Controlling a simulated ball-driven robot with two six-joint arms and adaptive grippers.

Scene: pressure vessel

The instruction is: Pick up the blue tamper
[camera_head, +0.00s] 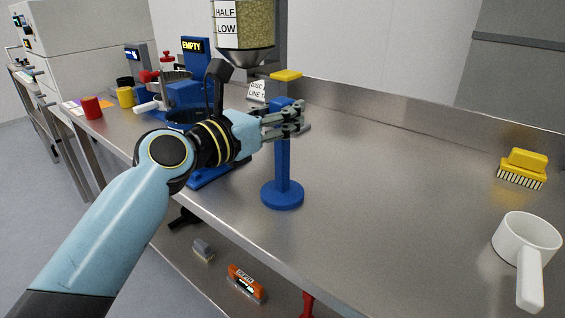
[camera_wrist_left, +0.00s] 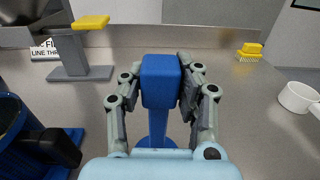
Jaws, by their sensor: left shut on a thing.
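The blue tamper (camera_head: 283,180) stands upright on the steel bench in the head view, its round base down. In the left wrist view its square blue top (camera_wrist_left: 161,80) sits between the fingers, with the post running down behind it. My left gripper (camera_head: 291,118) is shut on the upper part of the tamper, one finger on each side. In the left wrist view the left gripper (camera_wrist_left: 160,100) shows both fingers against it. I cannot clearly tell whether the base touches the bench. My right gripper is in neither view.
A grinder with a bean hopper (camera_head: 245,25) stands behind, near a stand with a yellow top (camera_head: 286,75). A white handled cup (camera_head: 525,240) and a yellow brush (camera_head: 523,165) are at the right. Red (camera_head: 91,107) and yellow (camera_head: 125,97) cups stand left. The bench middle is clear.

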